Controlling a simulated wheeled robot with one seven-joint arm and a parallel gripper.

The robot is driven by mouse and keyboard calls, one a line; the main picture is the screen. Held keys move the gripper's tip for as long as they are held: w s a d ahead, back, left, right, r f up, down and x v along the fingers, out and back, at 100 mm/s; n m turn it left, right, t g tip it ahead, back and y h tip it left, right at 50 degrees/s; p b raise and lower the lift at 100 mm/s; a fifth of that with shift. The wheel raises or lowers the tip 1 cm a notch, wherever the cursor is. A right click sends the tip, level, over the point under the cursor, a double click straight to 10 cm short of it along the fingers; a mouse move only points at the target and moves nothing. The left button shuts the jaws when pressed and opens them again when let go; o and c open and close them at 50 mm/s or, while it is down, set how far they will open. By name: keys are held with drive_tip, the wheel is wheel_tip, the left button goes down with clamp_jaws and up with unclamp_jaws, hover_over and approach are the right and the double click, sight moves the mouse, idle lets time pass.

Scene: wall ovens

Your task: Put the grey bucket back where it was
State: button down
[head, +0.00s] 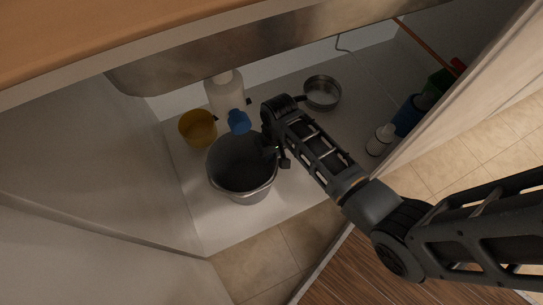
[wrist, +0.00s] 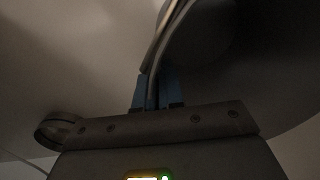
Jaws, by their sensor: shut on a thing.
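The grey bucket (head: 241,193) is on the white cabinet floor, near its front edge, in the head view. Its dark inside faces up. My gripper (head: 279,156) reaches in from the right and is at the bucket's right rim. In the wrist view, my gripper's blue fingertips (wrist: 158,92) are shut on the bucket's rim (wrist: 161,45), with the dark bucket wall (wrist: 215,60) to the right. Whether the bucket's base rests fully on the floor is hard to tell.
A yellow pot (head: 198,128) and a white bottle with a blue cap (head: 226,93) stand close behind the bucket. A metal pan (head: 322,92) is behind my arm. A white bottle (head: 380,139) and a blue container (head: 408,117) stand at right. An open cabinet door (head: 458,85) borders the right.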

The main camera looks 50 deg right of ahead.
drive_tip(key=shift+f, duration=0.4)
drive_tip(key=c, duration=1.3)
unclamp_jaws()
drive_tip(key=shift+o, duration=0.2)
wheel_tip(320, 180, up, 12)
drive_tip(key=p, duration=0.5)
drive_tip(key=shift+s+d+r+p, duration=0.15)
drive_tip(key=shift+s+d+p, duration=0.15)
drive_tip(key=shift+d, duration=0.15)
